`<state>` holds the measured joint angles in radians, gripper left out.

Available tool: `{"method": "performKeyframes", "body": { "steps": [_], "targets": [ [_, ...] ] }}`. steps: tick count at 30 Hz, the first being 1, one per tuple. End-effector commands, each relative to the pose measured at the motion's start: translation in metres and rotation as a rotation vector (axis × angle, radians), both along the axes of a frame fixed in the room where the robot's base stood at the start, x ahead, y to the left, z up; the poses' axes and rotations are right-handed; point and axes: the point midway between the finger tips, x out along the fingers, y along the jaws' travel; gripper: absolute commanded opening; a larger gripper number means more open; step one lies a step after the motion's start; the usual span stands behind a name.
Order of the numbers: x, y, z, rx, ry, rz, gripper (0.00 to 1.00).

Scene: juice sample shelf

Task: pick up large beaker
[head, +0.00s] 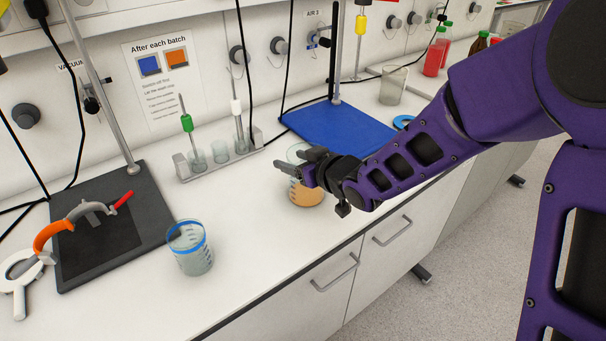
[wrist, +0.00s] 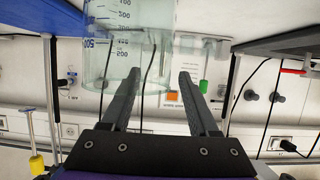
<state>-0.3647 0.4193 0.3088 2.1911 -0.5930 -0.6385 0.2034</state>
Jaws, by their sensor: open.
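A clear beaker (head: 307,198) with orange contents at the bottom stands on the bench, partly hidden behind my gripper. My gripper (head: 283,167) is open and level with its upper part in the head view. In the wrist view a large clear beaker (wrist: 112,60) with blue graduations and a 500 mark appears upside down, left of centre. I cannot tell whether a finger touches the glass. The orange contents do not show in the wrist view.
A blue-banded beaker (head: 192,262) stands front left, and another clear beaker (head: 394,88) stands at the back. A rack (head: 190,166) with small vessels, a blue stand base (head: 335,128) and a dark stand base (head: 140,235) lie nearby. Bare bench (head: 245,230) is free at the front.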

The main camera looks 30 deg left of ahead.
Motion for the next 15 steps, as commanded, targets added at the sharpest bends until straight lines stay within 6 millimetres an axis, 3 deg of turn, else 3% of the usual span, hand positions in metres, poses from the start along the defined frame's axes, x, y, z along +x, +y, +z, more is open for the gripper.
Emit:
{"method": "performKeyframes", "body": {
  "steps": [5, 15],
  "targets": [
    [0.0001, -0.0002, -0.0001, 0.0, 0.0, 0.0, 0.61],
    [0.0001, 0.0, 0.0, 0.0, 0.0, 0.0, 0.0]
  ]
}}
